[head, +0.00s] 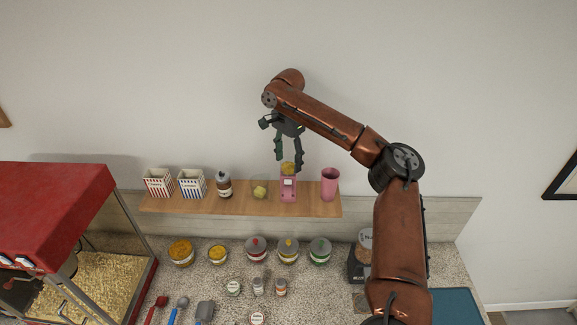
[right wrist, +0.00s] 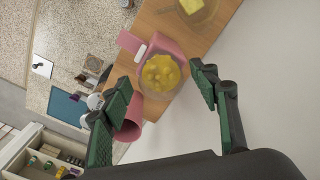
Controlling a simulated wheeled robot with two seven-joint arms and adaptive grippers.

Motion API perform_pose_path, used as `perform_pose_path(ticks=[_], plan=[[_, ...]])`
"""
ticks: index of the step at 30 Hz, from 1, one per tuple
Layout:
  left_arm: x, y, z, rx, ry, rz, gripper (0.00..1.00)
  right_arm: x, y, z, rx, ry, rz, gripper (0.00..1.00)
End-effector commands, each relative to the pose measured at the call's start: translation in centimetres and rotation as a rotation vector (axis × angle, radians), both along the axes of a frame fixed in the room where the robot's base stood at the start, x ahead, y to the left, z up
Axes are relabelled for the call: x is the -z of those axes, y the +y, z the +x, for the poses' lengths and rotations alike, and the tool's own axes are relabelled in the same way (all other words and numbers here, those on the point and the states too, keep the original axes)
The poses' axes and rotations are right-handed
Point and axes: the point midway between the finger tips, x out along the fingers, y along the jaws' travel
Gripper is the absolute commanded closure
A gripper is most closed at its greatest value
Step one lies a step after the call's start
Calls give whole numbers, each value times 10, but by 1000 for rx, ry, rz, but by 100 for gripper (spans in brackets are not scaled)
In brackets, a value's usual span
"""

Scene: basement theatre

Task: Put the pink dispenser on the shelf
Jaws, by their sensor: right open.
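The pink dispenser (head: 288,189) stands upright on the wooden shelf (head: 232,204), between a yellow piece and a pink cup. Its round yellow-filled top shows in both views. In the right wrist view the dispenser (right wrist: 168,50) is beyond the fingertips, its yellow top between them in the picture. My right gripper (head: 288,158) is just above the dispenser, pointing down; its open fingers also show in the right wrist view (right wrist: 165,90). Nothing is clamped in it. Whether a finger touches the dispenser is unclear. My left gripper is out of view.
On the shelf stand two striped popcorn boxes (head: 191,184), a dark bottle (head: 224,186), a yellow piece (head: 260,191) and a pink cup (head: 330,184) close right of the dispenser. Several jars and bowls stand on the counter below. A red popcorn machine (head: 60,205) is at left.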

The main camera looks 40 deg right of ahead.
Motion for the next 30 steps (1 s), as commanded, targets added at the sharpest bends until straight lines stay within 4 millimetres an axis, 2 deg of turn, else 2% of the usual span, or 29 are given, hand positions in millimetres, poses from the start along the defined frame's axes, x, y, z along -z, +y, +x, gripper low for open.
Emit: perform_pose_path(ticks=[6,9,13,19,30], plan=[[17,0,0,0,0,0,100,-48,2,1,0,-6,4,45],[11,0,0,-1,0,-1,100,-69,0,0,1,-3,-1,45],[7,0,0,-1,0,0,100,-86,0,0,1,-3,0,45],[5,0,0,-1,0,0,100,-98,0,0,0,0,0,45],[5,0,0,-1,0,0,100,-99,0,0,0,0,0,45]])
